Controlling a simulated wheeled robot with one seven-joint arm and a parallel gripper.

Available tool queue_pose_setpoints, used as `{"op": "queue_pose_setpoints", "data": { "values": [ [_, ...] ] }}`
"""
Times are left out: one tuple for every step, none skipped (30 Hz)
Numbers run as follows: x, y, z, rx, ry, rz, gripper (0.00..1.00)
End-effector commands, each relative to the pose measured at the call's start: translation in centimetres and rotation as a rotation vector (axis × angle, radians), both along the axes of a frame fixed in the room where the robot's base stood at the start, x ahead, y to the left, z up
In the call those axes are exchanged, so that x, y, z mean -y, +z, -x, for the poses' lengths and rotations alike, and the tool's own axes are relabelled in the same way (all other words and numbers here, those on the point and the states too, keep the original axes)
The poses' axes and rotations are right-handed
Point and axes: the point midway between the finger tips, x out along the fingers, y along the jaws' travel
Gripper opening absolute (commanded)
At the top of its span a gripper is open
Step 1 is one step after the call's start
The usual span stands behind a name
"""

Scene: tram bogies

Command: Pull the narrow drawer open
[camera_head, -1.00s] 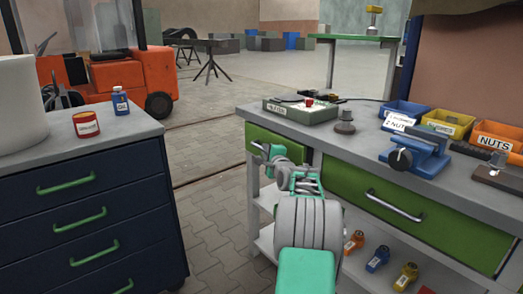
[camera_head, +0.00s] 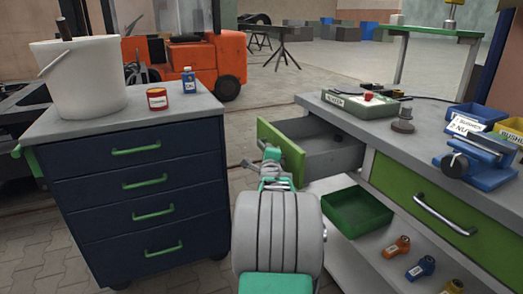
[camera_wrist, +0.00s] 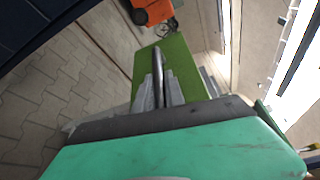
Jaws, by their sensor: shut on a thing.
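The narrow drawer (camera_head: 281,146) with a green front is pulled well out of the left end of the grey workbench in the head view. Its grey inside shows, and something dark lies toward its back. In the wrist view the green drawer front (camera_wrist: 178,60) is seen close up with its metal bar handle (camera_wrist: 158,72). My gripper (camera_wrist: 159,92) is shut on that handle, a finger on each side of it. In the head view my gripper (camera_head: 258,166) is at the drawer front, and my arm partly hides the handle.
The wide green drawer (camera_head: 425,203) beside it is shut. A green bin (camera_head: 357,211) and several small coloured items stand on the lower shelf. A navy cabinet (camera_head: 148,178) with a white bucket (camera_head: 80,78) stands at the left. Paved floor lies between cabinet and workbench.

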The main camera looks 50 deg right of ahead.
Motion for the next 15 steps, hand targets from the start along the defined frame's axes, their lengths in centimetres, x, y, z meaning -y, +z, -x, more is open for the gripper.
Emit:
{"op": "queue_pose_setpoints", "data": {
  "values": [
    [-0.04, 0.03, 0.09, 0.001, -0.003, 0.0, 0.0],
    [-0.03, 0.03, 0.16, 0.001, -0.006, 0.0, 0.0],
    [0.0, 0.04, 0.24, 0.001, -0.008, 0.0, 0.0],
    [0.01, 0.06, 0.28, 0.001, -0.01, 0.001, 0.0],
    [0.01, 0.06, 0.32, 0.0, -0.011, 0.001, 0.0],
    [0.02, 0.06, 0.34, 0.0, -0.012, 0.001, 0.0],
    [0.01, 0.06, 0.35, 0.0, -0.012, 0.001, 0.0],
    [0.01, 0.06, 0.35, 0.0, -0.012, 0.001, 0.0],
    [0.0, 0.06, 0.33, 0.0, -0.012, 0.001, 0.0],
    [-0.01, 0.06, 0.32, 0.0, -0.012, 0.001, 0.0],
    [-0.01, 0.06, 0.31, 0.0, -0.012, 0.001, 0.0],
    [-0.02, 0.05, 0.3, 0.0, -0.012, 0.001, 0.0],
    [-0.03, 0.05, 0.29, 0.0, -0.011, 0.001, 0.0],
    [-0.04, 0.05, 0.28, 0.0, -0.011, 0.001, 0.0],
    [-0.04, 0.06, 0.27, 0.0, -0.011, 0.001, 0.16]
  ]
}}
